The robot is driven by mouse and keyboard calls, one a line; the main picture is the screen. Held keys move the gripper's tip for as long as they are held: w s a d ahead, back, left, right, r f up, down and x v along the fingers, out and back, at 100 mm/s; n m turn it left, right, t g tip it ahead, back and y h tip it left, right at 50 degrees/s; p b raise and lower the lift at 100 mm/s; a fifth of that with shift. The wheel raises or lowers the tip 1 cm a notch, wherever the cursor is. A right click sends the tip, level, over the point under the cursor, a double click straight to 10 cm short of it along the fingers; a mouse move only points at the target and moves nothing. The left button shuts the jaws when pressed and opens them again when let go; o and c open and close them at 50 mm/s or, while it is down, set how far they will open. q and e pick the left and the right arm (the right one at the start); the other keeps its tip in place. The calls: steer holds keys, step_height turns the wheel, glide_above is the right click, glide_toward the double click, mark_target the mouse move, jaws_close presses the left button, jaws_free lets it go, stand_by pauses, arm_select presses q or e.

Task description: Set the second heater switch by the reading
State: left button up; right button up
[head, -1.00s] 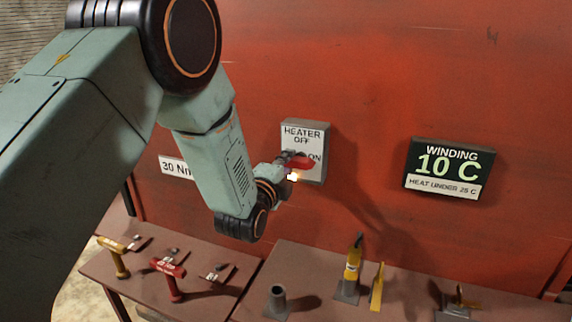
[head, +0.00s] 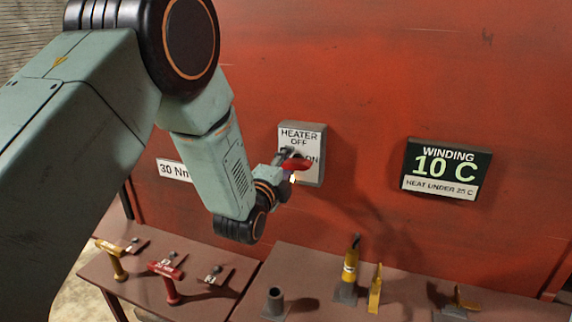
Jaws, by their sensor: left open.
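The heater switch box (head: 314,140) is a pale plate on the red wall, lettered "HEATER OFF" with "ON" partly covered. A red lever (head: 296,164) shows at the plate's lower left, with a small glow just below it. My left gripper (head: 286,165) is open at the lever, in front of the plate. The wrist hides part of the switch, and I cannot tell whether the fingers touch the lever. The winding display (head: 446,168) reads "10 C" and "HEAT UNDER 25 C". My right gripper is not in view.
A "30 Nm" sign (head: 173,170) is left of my forearm. The wall between switch and display is clear.

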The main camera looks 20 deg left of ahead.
arm_select(q)
steer(key=shift+s+a, duration=0.15)
steer(key=shift+s, duration=0.25)
steer(key=s, duration=1.1)
steer(key=shift+s, duration=0.15)
